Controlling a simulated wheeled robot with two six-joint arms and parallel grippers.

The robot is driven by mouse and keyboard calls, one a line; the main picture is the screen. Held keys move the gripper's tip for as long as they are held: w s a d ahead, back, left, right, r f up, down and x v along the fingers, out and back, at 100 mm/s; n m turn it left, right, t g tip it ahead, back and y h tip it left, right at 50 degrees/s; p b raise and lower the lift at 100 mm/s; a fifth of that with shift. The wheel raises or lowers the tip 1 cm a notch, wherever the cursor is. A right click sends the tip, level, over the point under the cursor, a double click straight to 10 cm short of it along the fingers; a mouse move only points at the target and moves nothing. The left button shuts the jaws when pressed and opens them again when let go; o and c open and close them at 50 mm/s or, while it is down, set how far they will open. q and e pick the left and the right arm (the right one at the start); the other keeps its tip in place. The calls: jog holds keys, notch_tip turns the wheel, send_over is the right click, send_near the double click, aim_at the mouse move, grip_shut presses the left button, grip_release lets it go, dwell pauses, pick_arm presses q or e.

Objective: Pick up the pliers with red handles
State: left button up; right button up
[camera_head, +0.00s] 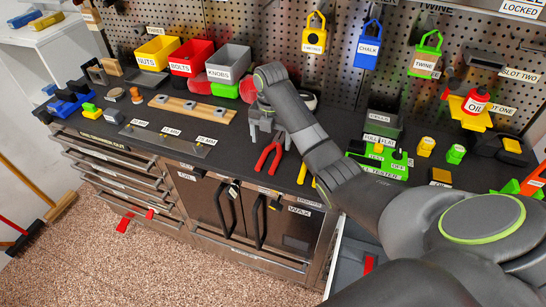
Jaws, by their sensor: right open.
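The pliers with red handles (266,160) lie on the dark worktop near its front edge, handles toward me. Their jaw end is close to my right gripper (263,133) and partly hidden by it. My right arm reaches in from the lower right. The right gripper is open above the worktop, just behind the red handles; I cannot tell whether it touches the pliers. My left gripper is not in view.
Labelled yellow, red and grey bins (228,63) stand at the back left. A wooden block strip (192,108) lies left of the pliers. A green-based tester (383,162) stands to the right. Cabinet doors (245,215) are below the worktop edge.

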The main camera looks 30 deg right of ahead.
aim_at(271, 158)
jog(key=shift+s+f+b, duration=0.1)
jog(key=shift+f+b, duration=0.5)
jog(key=shift+f, duration=0.1)
notch_tip(271, 158, down, 4)
jog(key=shift+r, duration=0.2)
jog(key=c, duration=1.2)
jog(key=shift+o, duration=0.2)
jog(key=shift+r, duration=0.15)
